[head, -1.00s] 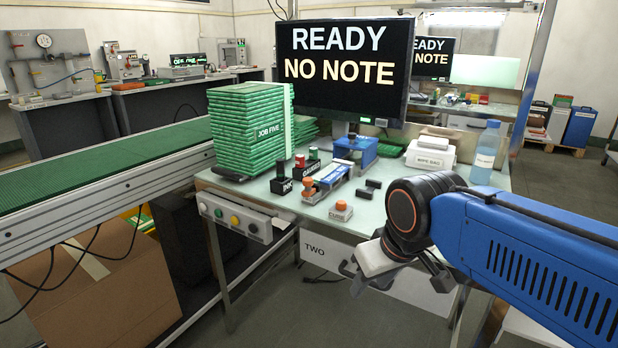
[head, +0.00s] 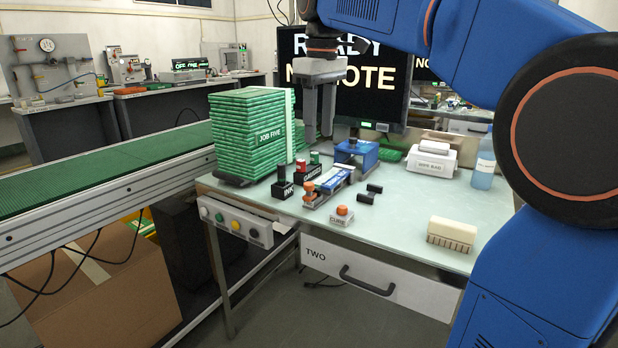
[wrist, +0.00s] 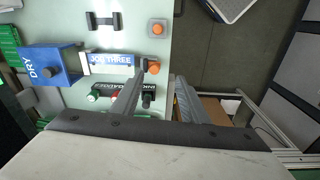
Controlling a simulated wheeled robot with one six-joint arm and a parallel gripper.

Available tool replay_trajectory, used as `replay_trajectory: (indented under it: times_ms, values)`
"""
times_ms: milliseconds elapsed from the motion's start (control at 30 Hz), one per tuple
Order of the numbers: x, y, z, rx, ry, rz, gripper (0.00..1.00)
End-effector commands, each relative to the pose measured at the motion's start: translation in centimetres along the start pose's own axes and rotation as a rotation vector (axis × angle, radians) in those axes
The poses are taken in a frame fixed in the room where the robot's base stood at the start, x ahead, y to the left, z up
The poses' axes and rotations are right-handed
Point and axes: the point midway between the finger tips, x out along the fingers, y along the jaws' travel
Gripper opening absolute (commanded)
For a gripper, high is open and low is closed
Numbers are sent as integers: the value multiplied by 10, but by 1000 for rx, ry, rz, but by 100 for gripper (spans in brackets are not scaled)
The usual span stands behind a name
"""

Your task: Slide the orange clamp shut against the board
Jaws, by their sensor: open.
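The orange clamp (head: 309,188) stands at the near left end of a fixture on the table. Its round orange knob also shows in the wrist view (wrist: 153,68). The blue and white board (head: 336,179), marked JOB THREE in the wrist view (wrist: 108,61), lies in the fixture beside the clamp. I cannot tell whether clamp and board touch. My gripper (head: 318,135) points down, open and empty, well above the fixture. In the wrist view its fingers (wrist: 161,71) are spread, and one tip overlaps the area by the clamp.
An orange-topped CURE button (head: 341,213) is in front of the fixture. INK (head: 284,189) and other stamps stand left, by the green board stack (head: 250,135). A blue DRY box (head: 356,153) is behind, a black handled piece (head: 371,193) right, and a brush (head: 452,233) at front right.

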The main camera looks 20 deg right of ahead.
Motion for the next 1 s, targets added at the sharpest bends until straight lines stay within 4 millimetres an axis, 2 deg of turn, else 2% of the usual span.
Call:
replay_trajectory:
  times_ms: [33,200,333,467,667,1000]
  values:
    - [-6,5,-12,-22,-11,-6,41]
    - [-21,15,-35,-80,-42,-26,41]
    - [-26,17,-42,-100,-53,-33,41]
    - [-22,18,-44,-106,-56,-35,41]
    - [3,16,-41,-105,-57,-36,41]
    - [64,14,-37,-104,-57,-36,41]
